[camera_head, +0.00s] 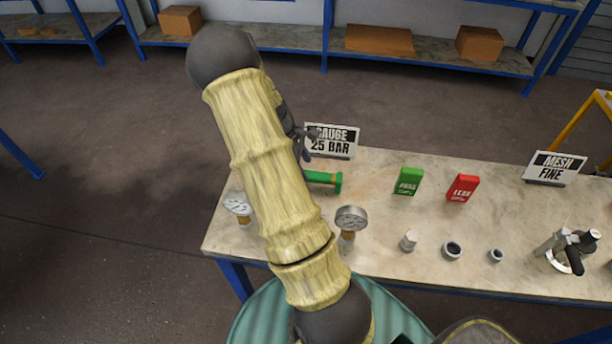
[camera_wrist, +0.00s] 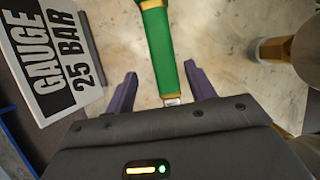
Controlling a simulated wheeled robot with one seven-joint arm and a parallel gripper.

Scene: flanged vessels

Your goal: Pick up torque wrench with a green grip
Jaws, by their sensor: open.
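The torque wrench's green grip (camera_wrist: 161,48), with brass-coloured bands, lies on the table. In the wrist view it runs from the top edge down between my open fingers, and its near end reaches the gap. In the head view the green grip (camera_head: 323,179) shows just right of my arm, and the rest of it is hidden behind the arm. My gripper (camera_wrist: 160,92) is open with one finger on each side of the wrench, and neither finger visibly touches it. In the head view my gripper (camera_head: 304,143) is mostly hidden by the arm.
A "GAUGE 25 BAR" sign (camera_head: 331,140) stands close beside my gripper. Pressure gauges (camera_head: 351,219) (camera_head: 237,204) stand on either side of my arm. Green (camera_head: 408,181) and red (camera_head: 462,188) boxes, small fittings (camera_head: 452,250) and a "MESH FINE" sign (camera_head: 554,168) are farther right on the table.

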